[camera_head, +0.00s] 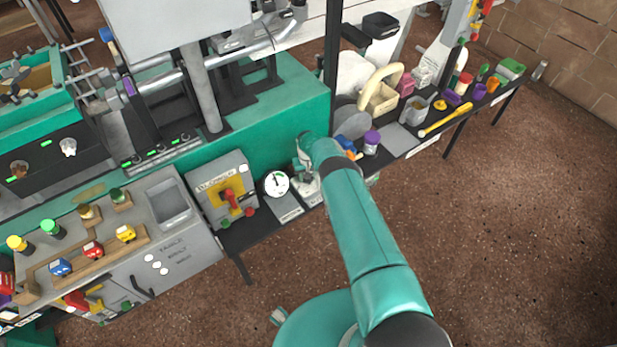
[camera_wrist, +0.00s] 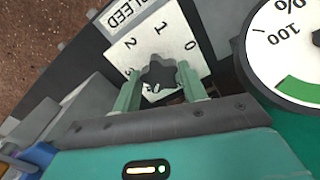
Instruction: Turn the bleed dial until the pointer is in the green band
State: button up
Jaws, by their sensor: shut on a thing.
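The bleed dial is a dark grey lobed knob (camera_wrist: 158,74) on a white plate (camera_wrist: 186,22) marked BLEED, 0, 1 and 2, in the wrist view. My gripper (camera_wrist: 159,84) is shut on it, with one green finger on each side. The round white gauge (camera_wrist: 262,62) is at the right, cut off by the frame; a green band (camera_wrist: 302,90) shows along its rim. The gauge also stands left of my wrist in the head view (camera_head: 276,184). Its dark pointer points roughly upward there, but whether it lies in the green band is too small to tell.
A grey panel with a yellow plate and red handle (camera_head: 229,198) stands left of the gauge. The teal machine (camera_head: 290,110) rises behind. A dark bench with a yellow bat (camera_head: 445,120) and several small items extends right. The floor at right is clear.

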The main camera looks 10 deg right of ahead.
jog(key=m, duration=1.1)
jog(key=shift+m, duration=0.4)
jog(key=o, duration=1)
jog(key=shift+c, duration=0.2)
jog(key=shift+r, duration=0.1)
jog(key=shift+r, duration=1.9)
jog(key=shift+r, duration=0.1)
jog(key=shift+r, duration=1.9)
